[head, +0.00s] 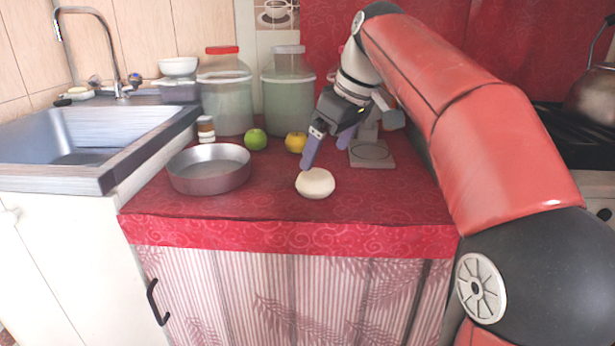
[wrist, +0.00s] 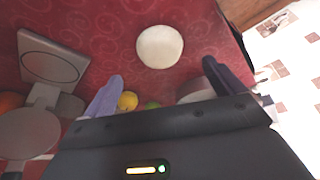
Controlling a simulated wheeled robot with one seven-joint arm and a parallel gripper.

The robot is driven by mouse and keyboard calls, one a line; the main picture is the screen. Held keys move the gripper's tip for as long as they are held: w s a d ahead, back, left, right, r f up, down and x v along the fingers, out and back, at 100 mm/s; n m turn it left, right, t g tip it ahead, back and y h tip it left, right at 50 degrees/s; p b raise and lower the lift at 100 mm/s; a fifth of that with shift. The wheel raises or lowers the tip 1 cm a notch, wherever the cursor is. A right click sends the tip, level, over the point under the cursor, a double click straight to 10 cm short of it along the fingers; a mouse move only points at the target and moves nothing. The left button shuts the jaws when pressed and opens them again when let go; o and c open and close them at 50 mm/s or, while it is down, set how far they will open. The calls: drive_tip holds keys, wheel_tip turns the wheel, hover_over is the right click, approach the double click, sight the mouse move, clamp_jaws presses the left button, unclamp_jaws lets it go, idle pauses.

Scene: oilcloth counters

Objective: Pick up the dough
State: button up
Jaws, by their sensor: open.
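The dough (head: 315,183) is a pale, round, slightly flattened ball on the red patterned counter (head: 270,211), near its front edge. It also shows in the wrist view (wrist: 160,47), ahead of my fingers and roughly between their lines. My gripper (head: 328,150) is open and empty, with purple-grey fingers spread apart. In the head view it hangs just behind and above the dough. In the wrist view the fingertips (wrist: 162,70) are apart from the dough. Whether a fingertip touches the dough in the head view is hard to tell, as they overlap closely.
A metal pan (head: 209,169) stands left of the dough. A green apple (head: 255,139) and a yellow apple (head: 296,142) lie behind it. A kitchen scale (head: 371,153) stands to the right. Large jars (head: 225,95) line the back. The counter in front of the dough is clear.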

sight(311, 180)
drive_tip(key=b+x, duration=0.1)
drive_tip(key=x, duration=0.6)
drive_tip(key=shift+a, duration=0.15)
drive_tip(key=shift+c, duration=0.3)
drive_tip(key=c, duration=1.1)
drive_tip(key=shift+o, duration=0.2)
drive_tip(key=shift+r, duration=0.15)
wheel_tip(311, 180, up, 20)
drive_tip(key=p, duration=0.7)
